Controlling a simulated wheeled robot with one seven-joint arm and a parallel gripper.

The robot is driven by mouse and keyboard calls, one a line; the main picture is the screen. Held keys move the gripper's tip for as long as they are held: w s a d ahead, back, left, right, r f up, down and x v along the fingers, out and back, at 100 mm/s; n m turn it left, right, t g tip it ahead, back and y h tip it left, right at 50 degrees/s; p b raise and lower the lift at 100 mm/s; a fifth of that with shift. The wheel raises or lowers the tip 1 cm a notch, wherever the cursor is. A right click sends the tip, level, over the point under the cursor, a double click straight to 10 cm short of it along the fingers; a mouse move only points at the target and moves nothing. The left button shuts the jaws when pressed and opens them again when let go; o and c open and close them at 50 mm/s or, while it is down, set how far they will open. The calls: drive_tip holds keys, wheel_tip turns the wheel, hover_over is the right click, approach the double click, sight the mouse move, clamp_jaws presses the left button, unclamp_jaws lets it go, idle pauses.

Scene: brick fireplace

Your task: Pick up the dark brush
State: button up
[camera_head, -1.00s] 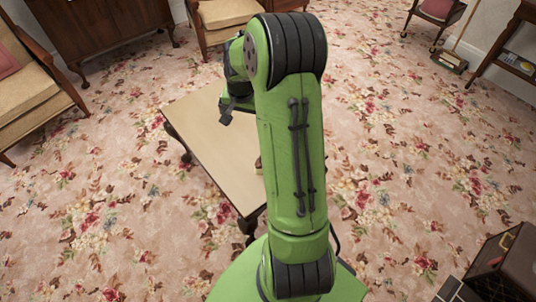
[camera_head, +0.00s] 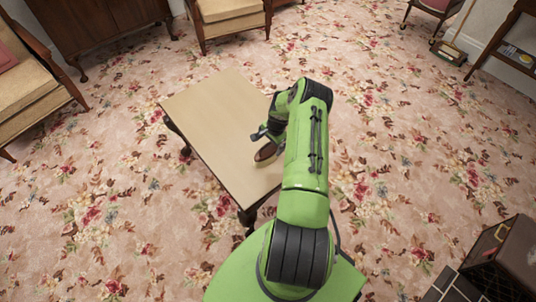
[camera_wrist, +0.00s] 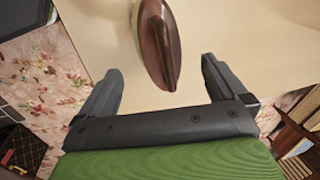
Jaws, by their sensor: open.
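The dark brush (camera_wrist: 160,42) is a reddish-brown, oval piece lying on the pale tabletop (camera_head: 215,115). In the wrist view it sits at the top centre, just beyond the fingertips, and its far end is cut off by the frame. In the head view the brush (camera_head: 265,152) shows near the table's right edge, partly hidden by my arm. My gripper (camera_wrist: 160,78) is open and empty, its two dark fingers spread to either side of the brush's near end. In the head view my gripper (camera_head: 262,133) is over the table beside the brush, mostly covered by my arm.
The rest of the tabletop is bare. Armchairs (camera_head: 230,22) and a wooden cabinet (camera_head: 100,30) stand at the back and left. A dark case (camera_head: 508,262) is at the lower right. The flowered carpet around the table is open.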

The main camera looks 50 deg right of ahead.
sight(269, 149)
drive_tip(key=f+b, duration=0.1)
drive_tip(key=f, duration=0.1)
drive_tip(key=w+f+b, duration=0.1)
drive_tip(key=f, duration=0.2)
drive_tip(key=shift+w+d+f, duration=0.1)
drive_tip(key=shift+d+f, duration=0.05)
drive_tip(key=shift+f, duration=0.2)
drive_tip(key=shift+r, duration=0.1)
drive_tip(key=c, duration=1.2)
